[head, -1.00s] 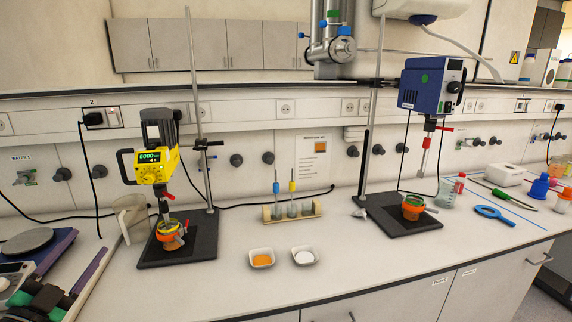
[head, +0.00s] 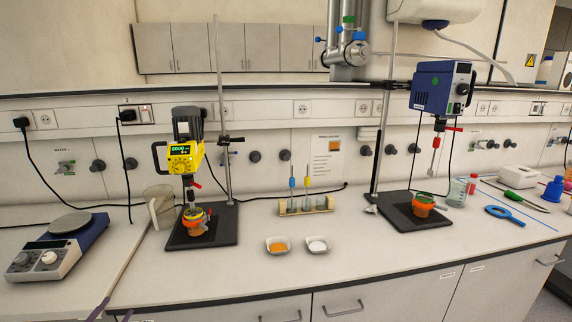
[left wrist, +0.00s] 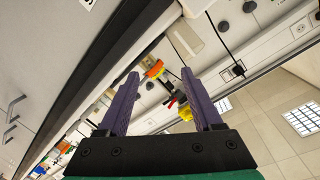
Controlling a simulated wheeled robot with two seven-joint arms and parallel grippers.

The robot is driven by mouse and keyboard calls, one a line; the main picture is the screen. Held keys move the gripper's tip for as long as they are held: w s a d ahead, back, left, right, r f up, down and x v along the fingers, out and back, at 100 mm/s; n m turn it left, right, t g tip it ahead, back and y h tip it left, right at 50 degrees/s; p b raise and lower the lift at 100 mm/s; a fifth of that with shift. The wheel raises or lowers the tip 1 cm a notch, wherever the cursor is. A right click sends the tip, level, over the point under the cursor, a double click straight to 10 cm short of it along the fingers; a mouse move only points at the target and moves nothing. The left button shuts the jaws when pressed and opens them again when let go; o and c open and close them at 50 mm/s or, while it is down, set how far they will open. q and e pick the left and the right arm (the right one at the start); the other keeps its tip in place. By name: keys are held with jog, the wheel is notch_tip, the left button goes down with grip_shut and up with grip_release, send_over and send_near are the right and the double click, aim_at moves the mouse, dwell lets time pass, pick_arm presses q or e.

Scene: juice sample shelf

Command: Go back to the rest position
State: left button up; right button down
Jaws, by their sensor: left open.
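My left gripper shows in the left wrist view (left wrist: 160,73), with its two purple fingers spread wide and nothing between them. My right gripper is not in view. The yellow stirrer (head: 182,157) stands on its black base, with an orange-banded vessel (head: 196,222) under it. The blue stirrer (head: 440,88) hangs on its stand, with an orange vessel (head: 423,205) below.
A hotplate (head: 55,247) stands at the left and a beaker (head: 160,207) beside the yellow stirrer's base. Two small dishes (head: 278,246) (head: 317,245) and a tube rack (head: 306,206) stand mid-bench. A blue magnifier-like tool (head: 505,215) lies at the right.

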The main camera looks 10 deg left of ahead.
pick_arm(q)
jog(key=s+d+f+n+g+h, duration=0.1)
jog(key=s+d+f+g, duration=0.35)
jog(key=f, duration=0.95)
jog(key=s+d+f+n+g, duration=0.25)
jog(key=s+f, duration=0.25)
jog(key=f, duration=0.9)
jog(key=s+d+f+g+h, duration=0.1)
jog(key=s+d+f+g, duration=0.3)
jog(key=s+d+f, duration=0.4)
jog(key=s+d+f+m+g+h, duration=0.1)
jog(key=s+d+f+g, duration=0.3)
jog(key=s+d+f, duration=0.4)
jog(key=s+f+h, duration=0.1)
jog(key=s, duration=0.5)
jog(key=shift+s+d+f, duration=0.2)
jog(key=shift+s+d, duration=0.05)
jog(key=shift+s, duration=0.1)
